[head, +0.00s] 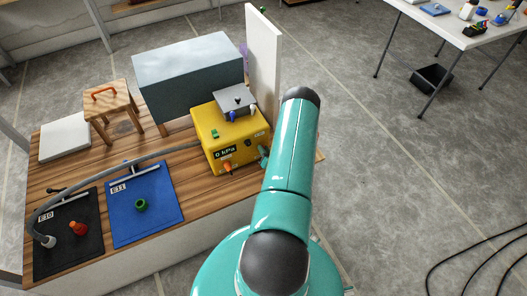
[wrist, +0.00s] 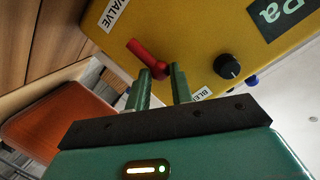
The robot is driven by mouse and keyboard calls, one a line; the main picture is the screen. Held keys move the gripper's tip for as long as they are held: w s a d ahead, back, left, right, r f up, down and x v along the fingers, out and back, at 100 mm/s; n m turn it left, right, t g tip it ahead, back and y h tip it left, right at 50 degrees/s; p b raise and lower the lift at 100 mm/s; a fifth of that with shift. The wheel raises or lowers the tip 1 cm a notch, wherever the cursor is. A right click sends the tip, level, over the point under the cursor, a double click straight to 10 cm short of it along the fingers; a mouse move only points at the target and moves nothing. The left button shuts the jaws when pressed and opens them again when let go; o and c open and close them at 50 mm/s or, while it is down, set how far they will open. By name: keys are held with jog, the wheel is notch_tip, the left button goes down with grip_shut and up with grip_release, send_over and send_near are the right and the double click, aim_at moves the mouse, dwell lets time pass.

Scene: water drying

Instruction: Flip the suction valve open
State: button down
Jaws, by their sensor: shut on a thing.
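The suction valve is a red lever (wrist: 147,57) on the yellow box's face (wrist: 185,35), by a label reading VALVE (wrist: 117,12). It shows slanted in the wrist view. My gripper (wrist: 163,72) has its two green fingers at the lever's lower end, one on each side, shut on it. The finger tips partly hide that end. In the head view the yellow box (head: 216,125) stands on the wooden bench, and my arm comes up to its right side.
A black knob (wrist: 227,66) sits close to the fingers. A grey hose (head: 120,163) runs left from the box to a black mat (head: 60,255). A blue mat (head: 150,220) holds a green ring. A grey block (head: 188,75) and white panel (head: 263,60) stand behind.

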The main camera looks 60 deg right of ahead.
jog(key=shift+a+f, duration=0.1)
jog(key=shift+a, duration=0.05)
jog(key=c, duration=1.3)
grip_release()
jog(key=shift+o, duration=0.3)
jog(key=v, duration=1.3)
jog(key=shift+s+r, duration=0.2)
jog(key=shift+s, duration=0.2)
jog(key=shift+a, duration=0.1)
